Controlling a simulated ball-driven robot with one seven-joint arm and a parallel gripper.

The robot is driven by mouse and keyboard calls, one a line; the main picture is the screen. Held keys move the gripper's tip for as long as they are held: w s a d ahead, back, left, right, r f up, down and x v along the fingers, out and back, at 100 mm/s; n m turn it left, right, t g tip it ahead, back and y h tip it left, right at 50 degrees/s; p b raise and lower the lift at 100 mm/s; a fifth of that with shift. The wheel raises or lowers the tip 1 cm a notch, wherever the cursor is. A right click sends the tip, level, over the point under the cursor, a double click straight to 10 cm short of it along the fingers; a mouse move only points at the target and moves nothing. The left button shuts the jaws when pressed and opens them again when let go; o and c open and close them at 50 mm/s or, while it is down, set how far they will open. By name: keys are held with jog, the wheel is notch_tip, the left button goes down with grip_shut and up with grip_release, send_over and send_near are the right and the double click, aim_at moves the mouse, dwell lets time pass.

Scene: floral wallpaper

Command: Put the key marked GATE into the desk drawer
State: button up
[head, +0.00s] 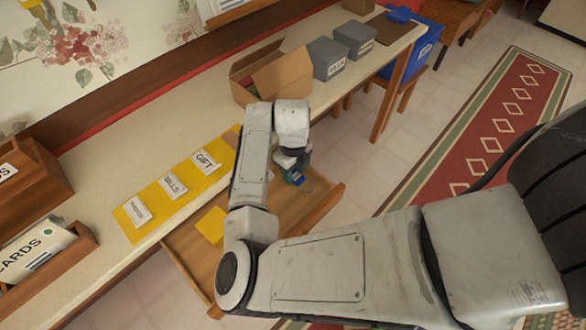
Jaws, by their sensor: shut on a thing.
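The desk drawer (317,212) is pulled out from the long cream desk (125,152), its wooden floor partly hidden by my arm. My gripper (294,172) points down over the drawer, near its far right part. It is shut on a small blue thing (297,179), mostly hidden by the gripper. I cannot read a mark on it, nor tell whether it is the GATE key or touches the drawer floor. A yellow piece (211,226) lies in the drawer's left part.
A yellow mat (157,207) with several white labels, one reading GIFT (206,162), lies on the desk. An open cardboard box (272,77) and grey boxes (327,57) stand behind. A wooden card holder (48,255) is at left, a blue bin (415,45) at upper right.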

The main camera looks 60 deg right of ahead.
jog(key=shift+f, duration=0.1)
jog(key=shift+f, duration=0.15)
jog(key=o, duration=1)
notch_tip(320, 180, up, 12)
jog(key=shift+r, duration=0.25)
